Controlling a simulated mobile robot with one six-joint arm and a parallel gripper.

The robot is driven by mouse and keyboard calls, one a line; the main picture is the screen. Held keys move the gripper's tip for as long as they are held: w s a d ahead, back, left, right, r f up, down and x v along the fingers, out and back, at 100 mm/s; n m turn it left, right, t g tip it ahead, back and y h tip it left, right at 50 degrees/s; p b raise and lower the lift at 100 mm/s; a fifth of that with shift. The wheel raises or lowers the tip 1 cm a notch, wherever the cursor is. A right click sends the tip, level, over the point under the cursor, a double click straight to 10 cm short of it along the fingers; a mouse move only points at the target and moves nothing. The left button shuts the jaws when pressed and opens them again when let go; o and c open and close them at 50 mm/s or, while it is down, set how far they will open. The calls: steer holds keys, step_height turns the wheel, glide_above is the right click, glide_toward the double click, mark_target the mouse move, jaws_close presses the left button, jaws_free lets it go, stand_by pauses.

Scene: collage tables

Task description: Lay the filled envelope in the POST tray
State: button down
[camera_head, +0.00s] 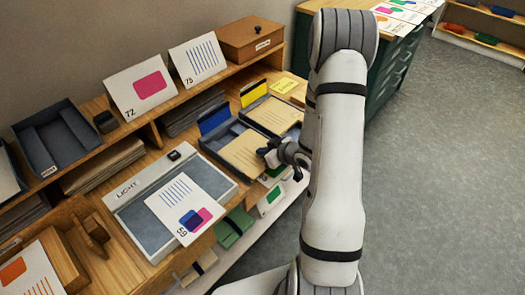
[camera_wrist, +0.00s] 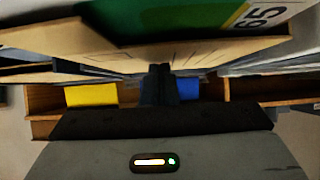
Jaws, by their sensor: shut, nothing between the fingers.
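My gripper (camera_head: 270,154) is shut and empty at the front right edge of a grey tray with a blue tab (camera_head: 215,120). A tan envelope (camera_head: 245,154) lies in this tray. Another tan envelope (camera_head: 270,115) lies in the tray with a yellow tab (camera_head: 247,93). In the wrist view my closed fingers (camera_wrist: 160,85) are dark and central, with the blue tab (camera_wrist: 189,88) and yellow tab (camera_wrist: 91,95) beyond. A tan edge with a green area (camera_wrist: 160,20) fills the top.
A light box (camera_head: 150,205) with a card marked 59 (camera_head: 185,207) stands left of the trays. A wooden box (camera_head: 250,40) stands behind. Cards and folders sit below the table front. The floor at right is clear.

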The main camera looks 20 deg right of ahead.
steer(key=shift+s+r+p, duration=0.15)
steer(key=shift+r+p, duration=0.15)
steer(key=shift+a, duration=0.1)
steer(key=s+d+b, duration=0.1)
steer(key=s+d, duration=0.5)
steer(key=s, duration=0.4)
steer(key=shift+s+r+b, duration=0.15)
steer(key=shift+s+b, duration=0.05)
steer(key=shift+b, duration=0.2)
